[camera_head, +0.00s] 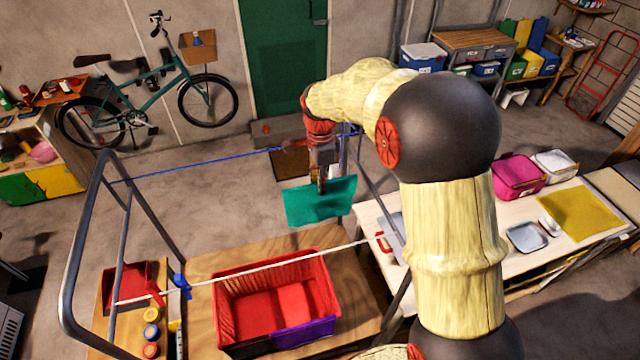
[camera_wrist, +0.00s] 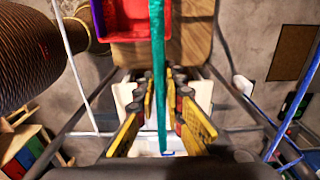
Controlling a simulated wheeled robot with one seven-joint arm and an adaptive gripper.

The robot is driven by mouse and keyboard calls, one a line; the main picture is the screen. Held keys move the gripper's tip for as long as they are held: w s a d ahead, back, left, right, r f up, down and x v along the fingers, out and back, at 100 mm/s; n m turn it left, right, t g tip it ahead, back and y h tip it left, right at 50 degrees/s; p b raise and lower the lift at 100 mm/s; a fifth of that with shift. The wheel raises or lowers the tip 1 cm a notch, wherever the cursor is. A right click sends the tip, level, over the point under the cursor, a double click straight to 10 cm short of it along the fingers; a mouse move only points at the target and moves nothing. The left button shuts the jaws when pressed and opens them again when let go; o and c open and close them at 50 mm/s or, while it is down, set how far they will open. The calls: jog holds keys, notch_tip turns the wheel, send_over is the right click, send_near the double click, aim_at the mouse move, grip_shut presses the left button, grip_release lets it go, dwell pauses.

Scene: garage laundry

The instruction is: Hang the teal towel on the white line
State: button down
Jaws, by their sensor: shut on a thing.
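The teal towel (camera_head: 320,203) hangs from my gripper (camera_head: 322,182), spread out flat and slightly tilted, in the head view. In the wrist view the towel (camera_wrist: 158,70) shows edge-on as a thin strip between the yellow fingers of my gripper (camera_wrist: 172,118), which is shut on it. The white line (camera_head: 255,268) runs across the drying frame, nearer the camera than the towel and over the red crate; it also shows in the wrist view (camera_wrist: 72,60). The towel is apart from the white line. A blue line (camera_head: 200,166) runs parallel, farther back.
A red crate (camera_head: 325,290) stands on the wooden table (camera_head: 210,262) below the white line. The metal frame (camera_head: 75,262) rises at the left. A white bench (camera_head: 478,250) with a tray and yellow cloth is at the right. A bicycle hangs on the back wall.

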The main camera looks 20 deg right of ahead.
jog(key=shift+s+a+f, duration=0.1)
jog(key=shift+s+a, duration=0.1)
jog(key=shift+s, duration=0.15)
jog(key=shift+s+b, duration=1.55)
jog(key=shift+s, duration=6)
jog(key=shift+s+f+b, duration=0.1)
jog(key=shift+f+b, duration=0.35)
jog(key=shift+f, duration=0.15)
jog(key=shift+f+b, duration=0.4)
jog(key=shift+f, duration=0.2)
jog(key=shift+f+b, duration=1.9)
jog(key=shift+f, duration=1)
jog(key=c, duration=1.8)
grip_release()
